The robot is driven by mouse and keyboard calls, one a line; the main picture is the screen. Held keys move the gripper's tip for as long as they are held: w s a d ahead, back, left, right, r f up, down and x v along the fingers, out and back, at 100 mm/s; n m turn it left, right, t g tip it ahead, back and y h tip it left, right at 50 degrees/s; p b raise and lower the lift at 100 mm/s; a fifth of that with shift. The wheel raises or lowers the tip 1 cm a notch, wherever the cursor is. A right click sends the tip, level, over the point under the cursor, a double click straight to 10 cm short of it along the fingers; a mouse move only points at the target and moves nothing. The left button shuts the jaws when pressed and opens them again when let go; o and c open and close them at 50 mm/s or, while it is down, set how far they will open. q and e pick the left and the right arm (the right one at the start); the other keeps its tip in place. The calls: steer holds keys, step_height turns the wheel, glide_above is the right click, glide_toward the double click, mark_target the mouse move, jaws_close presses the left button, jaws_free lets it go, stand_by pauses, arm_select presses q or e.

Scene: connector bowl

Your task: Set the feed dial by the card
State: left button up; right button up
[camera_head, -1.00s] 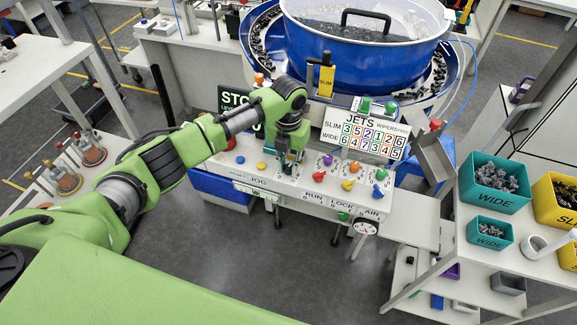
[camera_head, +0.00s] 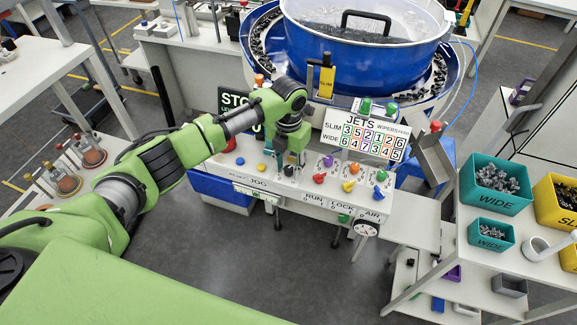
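The card (camera_head: 364,136) headed JETS stands at the back of the white control panel (camera_head: 262,186), with SLIM and WIDE rows of coloured numbers. Coloured knobs sit on the panel to the right of my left gripper, among them a purple one (camera_head: 328,161), a red one (camera_head: 319,178) and a green one (camera_head: 381,175). My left gripper (camera_head: 289,167) points down at the panel, left of these knobs, over a small dark part. Its fingertips are small and partly hidden, so I cannot tell their opening or contact. I cannot tell which control is the feed dial. My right gripper is out of view.
A large blue bowl feeder (camera_head: 368,60) stands behind the panel, with a yellow SLIM tag (camera_head: 326,82). A round gauge (camera_head: 366,229) hangs at the panel's front. Teal WIDE bins (camera_head: 497,207) stand at right. Open floor lies in front.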

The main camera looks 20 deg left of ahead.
mark_target(289, 168)
arm_select(q)
steer(key=shift+r, duration=0.2)
step_height(289, 168, up, 12)
steer(key=shift+f, duration=0.2)
stand_by(0.3)
stand_by(0.4)
